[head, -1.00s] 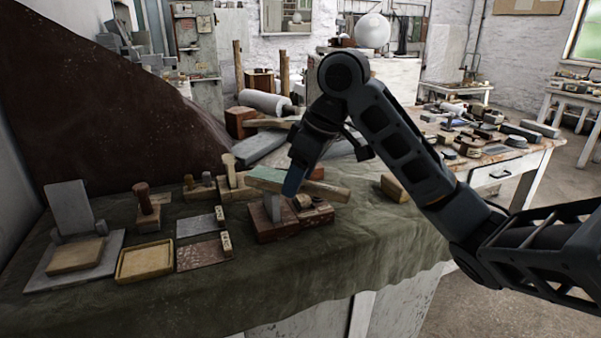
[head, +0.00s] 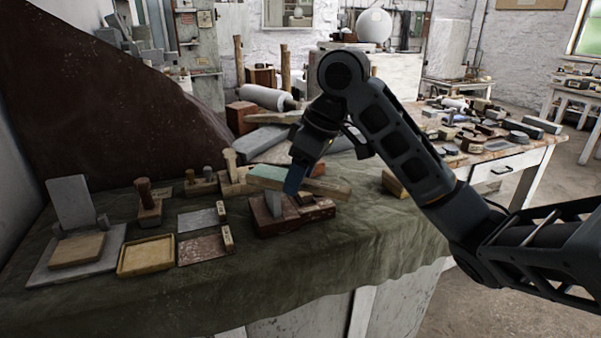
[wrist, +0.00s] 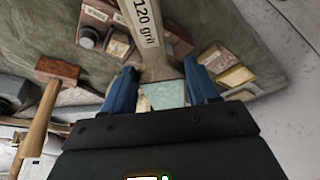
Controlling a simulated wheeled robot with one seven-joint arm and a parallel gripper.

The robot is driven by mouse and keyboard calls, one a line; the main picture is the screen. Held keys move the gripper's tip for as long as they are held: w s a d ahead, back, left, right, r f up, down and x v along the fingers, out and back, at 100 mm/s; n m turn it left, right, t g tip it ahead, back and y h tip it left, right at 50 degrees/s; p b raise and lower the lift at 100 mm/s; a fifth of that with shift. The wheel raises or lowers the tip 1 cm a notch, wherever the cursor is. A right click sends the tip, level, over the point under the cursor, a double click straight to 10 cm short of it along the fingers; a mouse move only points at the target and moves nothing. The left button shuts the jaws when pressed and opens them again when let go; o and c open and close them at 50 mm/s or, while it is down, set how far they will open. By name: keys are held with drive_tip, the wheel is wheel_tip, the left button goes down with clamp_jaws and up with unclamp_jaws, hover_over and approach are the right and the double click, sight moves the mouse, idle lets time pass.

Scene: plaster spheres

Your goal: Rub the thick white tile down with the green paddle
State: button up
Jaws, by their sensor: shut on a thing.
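My gripper (head: 293,182) has blue fingers, seen on both sides of the green paddle in the wrist view (wrist: 163,88). It is shut on the paddle. The paddle has a green face (head: 268,176) toward the left in the head view. In the wrist view a wooden strip marked "120 grit" (wrist: 150,28) runs away beyond the fingers. A thick pale slab (head: 77,249), more buff than white, lies flat at the far left of the bench; I cannot tell for sure that it is the white tile. My gripper is well to its right, apart from it.
The slab lies on a grey board (head: 108,250) with an upright grey plate (head: 69,201). Beside it are a shallow yellowish tray (head: 146,256), labelled flat pieces (head: 203,248) and a wooden-handled tool (head: 147,203). A reddish-brown block (head: 272,222) stands below my gripper. The cloth's front is clear.

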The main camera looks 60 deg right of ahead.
drive_tip(key=shift+f, duration=0.25)
drive_tip(key=shift+w+a+r, duration=0.15)
drive_tip(key=shift+w, duration=0.4)
drive_tip(key=shift+w+p, duration=0.35)
drive_tip(key=shift+w, duration=0.2)
drive_tip(key=shift+s+d+p, duration=0.15)
drive_tip(key=shift+s+p, duration=0.35)
drive_tip(key=shift+s, duration=0.6)
drive_tip(key=shift+s+d+p, duration=0.15)
drive_tip(key=shift+s+p, duration=0.35)
drive_tip(key=shift+s, duration=0.6)
drive_tip(key=shift+w+a+f+p, duration=0.1)
drive_tip(key=shift+w+a+p, duration=0.05)
drive_tip(key=shift+w, duration=0.55)
drive_tip(key=shift+w+a+f+p, duration=0.1)
drive_tip(key=shift+w+p, duration=0.05)
drive_tip(key=shift+w, duration=0.6)
drive_tip(key=shift+w+a+f+p, duration=0.1)
drive_tip(key=shift+w+a+p, duration=0.05)
drive_tip(key=shift+w, duration=0.55)
drive_tip(key=shift+s+d, duration=0.2)
drive_tip(key=shift+s, duration=0.85)
drive_tip(key=shift+s+d+r+p, duration=0.15)
drive_tip(key=shift+s+p, duration=0.2)
drive_tip(key=shift+s, duration=0.2)
drive_tip(key=shift+s+d+r+p, duration=0.1)
drive_tip(key=shift+s+p, duration=0.2)
drive_tip(key=shift+s, duration=0.25)
drive_tip(key=shift+f, duration=0.1)
